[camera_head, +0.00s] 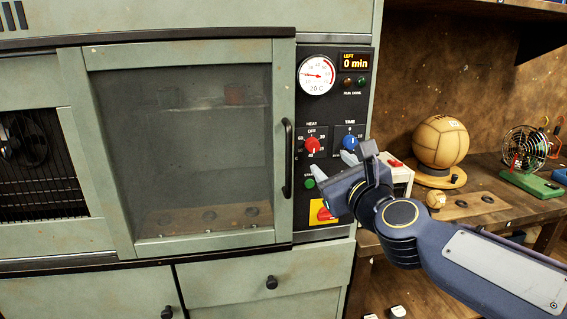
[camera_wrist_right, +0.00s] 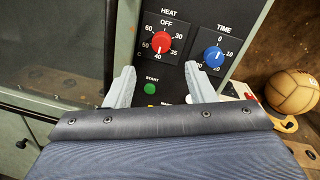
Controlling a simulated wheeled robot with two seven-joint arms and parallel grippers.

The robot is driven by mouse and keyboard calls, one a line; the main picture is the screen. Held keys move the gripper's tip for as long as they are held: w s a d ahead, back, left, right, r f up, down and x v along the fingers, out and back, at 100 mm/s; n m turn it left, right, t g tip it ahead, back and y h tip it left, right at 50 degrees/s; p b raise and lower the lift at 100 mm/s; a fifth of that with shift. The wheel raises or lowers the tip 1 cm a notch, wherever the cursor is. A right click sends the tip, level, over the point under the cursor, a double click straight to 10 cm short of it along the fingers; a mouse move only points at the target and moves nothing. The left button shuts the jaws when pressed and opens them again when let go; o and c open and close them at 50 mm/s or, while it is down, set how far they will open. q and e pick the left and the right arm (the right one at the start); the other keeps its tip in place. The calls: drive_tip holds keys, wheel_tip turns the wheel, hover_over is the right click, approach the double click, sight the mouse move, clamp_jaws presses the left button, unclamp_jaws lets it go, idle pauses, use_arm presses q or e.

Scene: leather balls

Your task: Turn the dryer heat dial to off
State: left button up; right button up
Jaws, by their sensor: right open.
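The red heat dial (camera_head: 312,145) sits on the black control panel, under the word HEAT, with OFF printed above it. It also shows in the right wrist view (camera_wrist_right: 161,43), with 40 printed below it. Its white mark seems to point downward, away from OFF; the exact setting is hard to read. My right gripper (camera_head: 335,165) is open and empty in front of the panel, below and to the right of the dial. In the right wrist view its two fingers (camera_wrist_right: 160,70) are spread below the dial, apart from it. My left gripper is out of view.
A blue time dial (camera_head: 349,142) is right of the heat dial. Below are a green start button (camera_wrist_right: 151,88) and a red switch on a yellow plate (camera_head: 324,212). The dryer door handle (camera_head: 287,158) stands out at left.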

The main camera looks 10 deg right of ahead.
sight(314, 146)
drive_tip(key=shift+m+h, duration=0.3)
drive_tip(key=shift+m, duration=0.6)
drive_tip(key=w, duration=0.6)
drive_tip(key=w+a+p, duration=0.1)
drive_tip(key=w, duration=0.2)
drive_tip(key=shift+a+r, duration=0.1)
drive_tip(key=shift+r, duration=0.05)
drive_tip(key=shift+s, duration=0.1)
drive_tip(key=c, duration=1)
